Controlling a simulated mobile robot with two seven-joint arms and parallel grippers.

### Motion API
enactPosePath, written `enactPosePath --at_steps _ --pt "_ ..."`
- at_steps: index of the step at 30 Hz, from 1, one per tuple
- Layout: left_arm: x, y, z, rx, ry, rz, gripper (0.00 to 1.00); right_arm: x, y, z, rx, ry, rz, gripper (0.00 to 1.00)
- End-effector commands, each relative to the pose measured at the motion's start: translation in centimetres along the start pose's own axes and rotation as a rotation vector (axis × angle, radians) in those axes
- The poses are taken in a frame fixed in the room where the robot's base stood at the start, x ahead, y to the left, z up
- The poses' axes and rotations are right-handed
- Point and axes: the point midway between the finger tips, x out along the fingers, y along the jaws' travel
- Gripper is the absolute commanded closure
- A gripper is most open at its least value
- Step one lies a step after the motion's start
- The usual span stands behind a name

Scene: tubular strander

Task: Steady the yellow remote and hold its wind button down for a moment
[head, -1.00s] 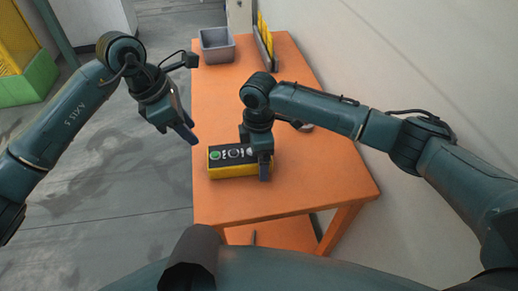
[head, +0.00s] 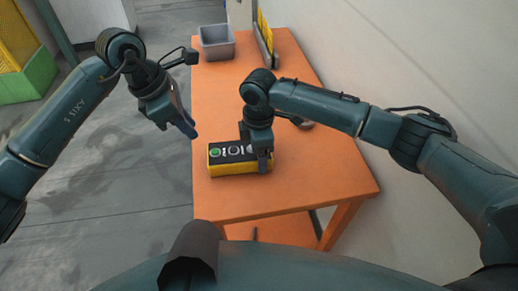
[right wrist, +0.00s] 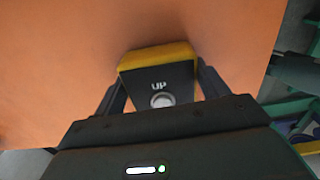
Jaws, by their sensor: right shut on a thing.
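The yellow remote (head: 238,169) lies on the orange table near its front left corner. Its black top face carries a green button (head: 215,152) at the left and other round controls. My right gripper (head: 264,160) is shut on the remote's right end. In the right wrist view the remote (right wrist: 158,62) sits between the two fingers, with the word UP and a pale round button (right wrist: 162,101) showing; the rest is hidden by the gripper. My left gripper (head: 189,128) is in the air left of the table, apart from the remote; its finger gap is not clear.
The orange table (head: 290,190) is mostly clear around the remote. A grey bin (head: 217,43) stands at its far left, and a rack with yellow parts (head: 265,35) at the far edge by the wall. A dark round thing lies partly hidden behind my right arm.

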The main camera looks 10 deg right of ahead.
Motion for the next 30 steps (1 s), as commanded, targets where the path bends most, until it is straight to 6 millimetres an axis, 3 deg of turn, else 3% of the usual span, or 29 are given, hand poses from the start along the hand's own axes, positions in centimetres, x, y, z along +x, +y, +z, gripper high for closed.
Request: enactPosePath --at_steps 7,30 --pt "0.00 0.00 0.00 0.000 0.000 0.000 1.00 -0.02 -0.02 -0.03 -0.001 0.000 0.000 0.60" --pt "-0.01 0.00 0.00 0.000 0.000 0.000 1.00 -0.03 -0.01 -0.03 -0.001 0.001 0.000 0.60"
